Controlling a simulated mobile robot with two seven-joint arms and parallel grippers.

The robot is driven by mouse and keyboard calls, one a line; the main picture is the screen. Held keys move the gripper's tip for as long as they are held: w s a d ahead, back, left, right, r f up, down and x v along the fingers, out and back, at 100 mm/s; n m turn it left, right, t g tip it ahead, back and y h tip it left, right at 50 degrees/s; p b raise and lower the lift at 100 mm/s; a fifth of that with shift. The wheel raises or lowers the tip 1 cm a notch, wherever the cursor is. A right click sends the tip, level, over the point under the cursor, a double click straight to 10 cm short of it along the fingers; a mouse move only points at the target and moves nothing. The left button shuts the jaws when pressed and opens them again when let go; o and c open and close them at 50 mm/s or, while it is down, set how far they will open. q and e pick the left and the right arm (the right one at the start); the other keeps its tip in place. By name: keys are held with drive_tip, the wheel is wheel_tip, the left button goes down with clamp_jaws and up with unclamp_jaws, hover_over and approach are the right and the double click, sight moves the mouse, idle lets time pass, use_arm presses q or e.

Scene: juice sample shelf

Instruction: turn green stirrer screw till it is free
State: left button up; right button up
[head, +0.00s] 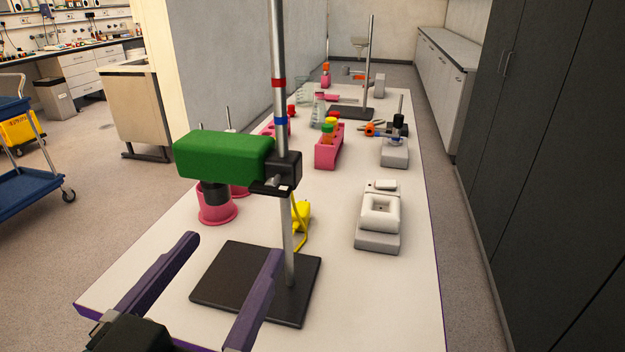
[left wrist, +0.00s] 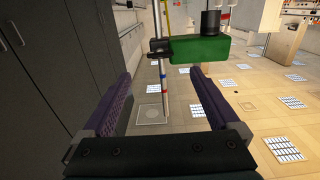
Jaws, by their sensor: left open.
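The green stirrer (head: 222,155) is held in a black clamp (head: 285,172) on an upright metal pole (head: 279,60) with red and blue bands. A small dark screw part with a light face (head: 277,185) shows low on the clamp. In the left wrist view, which looks upside down, the stirrer (left wrist: 222,48) and clamp (left wrist: 160,45) are beyond the fingertips. My left gripper (head: 231,246) is open and empty, its purple fingers wide apart, nearer than the stand and below the stirrer. It touches nothing that I can see. My right gripper is not in view.
The pole stands on a black base plate (head: 235,281) on a white bench (head: 345,300). A pink holder (head: 215,205) is under the stirrer, and a yellow item (head: 301,215) is behind the pole. A white-grey device (head: 380,215) stands to the right. The bench's front right is clear.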

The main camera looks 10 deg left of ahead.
sight(267, 194)
use_arm(q)
drive_tip(key=w, duration=0.9)
drive_tip(key=shift+w+d+r, duration=0.1)
drive_tip(key=shift+w+d, duration=0.1)
drive_tip(key=shift+w, duration=0.2)
drive_tip(key=shift+c, duration=0.2)
drive_tip(key=c, duration=1.3)
